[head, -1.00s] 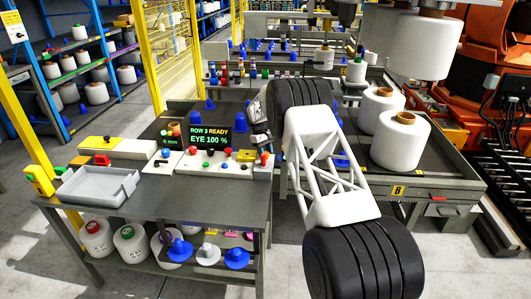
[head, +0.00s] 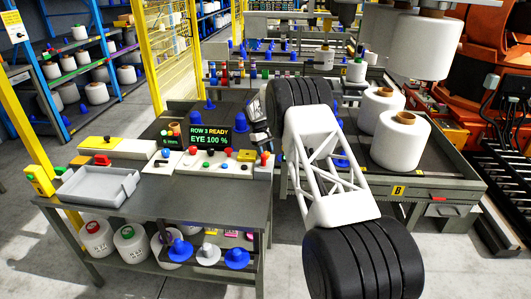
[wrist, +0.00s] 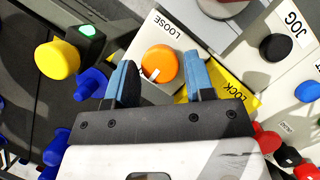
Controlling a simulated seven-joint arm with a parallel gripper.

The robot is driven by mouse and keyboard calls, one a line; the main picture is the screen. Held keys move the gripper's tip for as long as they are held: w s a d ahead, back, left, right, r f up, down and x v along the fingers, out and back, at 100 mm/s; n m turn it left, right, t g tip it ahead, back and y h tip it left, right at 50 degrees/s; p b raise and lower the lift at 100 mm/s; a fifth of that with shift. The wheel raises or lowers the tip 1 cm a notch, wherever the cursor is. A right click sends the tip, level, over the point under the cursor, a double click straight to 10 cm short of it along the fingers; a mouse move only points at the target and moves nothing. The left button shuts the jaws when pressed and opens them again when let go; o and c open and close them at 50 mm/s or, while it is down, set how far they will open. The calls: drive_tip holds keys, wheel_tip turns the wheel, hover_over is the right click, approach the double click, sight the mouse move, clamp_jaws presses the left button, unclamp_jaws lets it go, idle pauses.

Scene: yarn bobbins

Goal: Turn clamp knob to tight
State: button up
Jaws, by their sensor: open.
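The round orange clamp knob (wrist: 160,63) sits on a pale plate in the wrist view. A short white mark shows on its lower left side. The word LOOSE is printed on the plate above the knob, and a yellow area marked LOCK (wrist: 233,95) lies to its lower right. My gripper (wrist: 159,77) is open, with one blue-padded finger on each side of the knob. I cannot tell whether either pad touches it. In the head view my gripper (head: 259,128) is over the right end of the bench console, and I cannot make out the knob there.
A yellow knob (wrist: 58,60) and blue pegs (wrist: 91,83) lie left of the gripper. A black JOG button (wrist: 276,47) and red knobs (wrist: 265,140) are to the right. In the head view a display (head: 210,136) stands beside the gripper, and a grey tray (head: 95,185) lies left.

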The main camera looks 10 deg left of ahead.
drive_tip(key=v, duration=0.7)
idle(0.4)
